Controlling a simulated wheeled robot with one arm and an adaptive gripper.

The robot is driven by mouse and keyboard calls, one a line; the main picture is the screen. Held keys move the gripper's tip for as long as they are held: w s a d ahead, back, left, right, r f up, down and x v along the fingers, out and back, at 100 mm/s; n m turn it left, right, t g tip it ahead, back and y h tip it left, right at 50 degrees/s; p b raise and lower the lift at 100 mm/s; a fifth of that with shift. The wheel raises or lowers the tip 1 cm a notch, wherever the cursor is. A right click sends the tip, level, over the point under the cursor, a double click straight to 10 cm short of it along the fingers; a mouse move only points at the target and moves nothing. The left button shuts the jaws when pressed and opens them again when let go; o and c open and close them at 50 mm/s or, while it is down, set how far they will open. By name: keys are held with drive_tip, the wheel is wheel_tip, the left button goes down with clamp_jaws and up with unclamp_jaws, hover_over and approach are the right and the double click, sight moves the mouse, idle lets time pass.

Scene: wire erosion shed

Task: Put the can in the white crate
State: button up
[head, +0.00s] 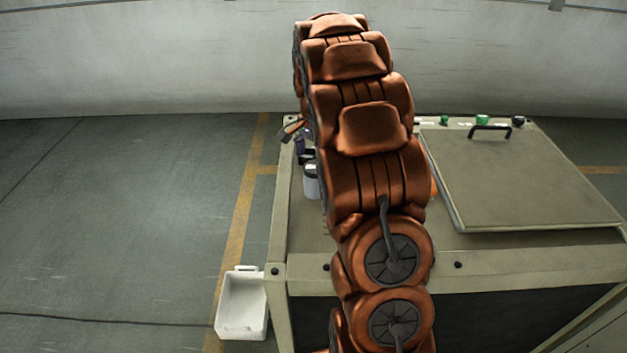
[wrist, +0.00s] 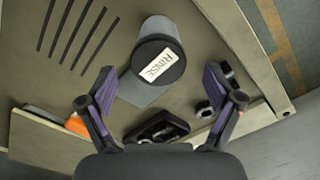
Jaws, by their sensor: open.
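A grey can (wrist: 158,28) with a dark end and a white label reading RINSE stands on the machine's beige top in the wrist view. In the head view the can (head: 311,184) shows just left of my arm, partly covered by it. My gripper (wrist: 172,86) is open and empty, its two purple-and-black fingers spread, with the can ahead of and between them, apart from both. In the head view my gripper is mostly hidden behind my arm. The white crate (head: 243,303) sits on the floor left of the machine and looks empty.
The machine top (head: 300,240) carries a raised flat cover (head: 520,180) with a black handle at right. In the wrist view, a black handle-like part (wrist: 160,128), small dark knobs (wrist: 205,110), an orange item (wrist: 76,125) and dark slots lie around the can. Floor at left is open.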

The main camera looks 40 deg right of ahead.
sight(315, 181)
drive_tip(key=shift+w+d+f, duration=0.1)
drive_tip(key=shift+d+f, duration=0.15)
drive_tip(key=shift+f, duration=0.2)
drive_tip(key=shift+a+f+p, duration=0.2)
drive_tip(key=shift+f+p, duration=1.45)
drive_tip(key=shift+f, duration=1.95)
drive_tip(key=c, duration=1.2)
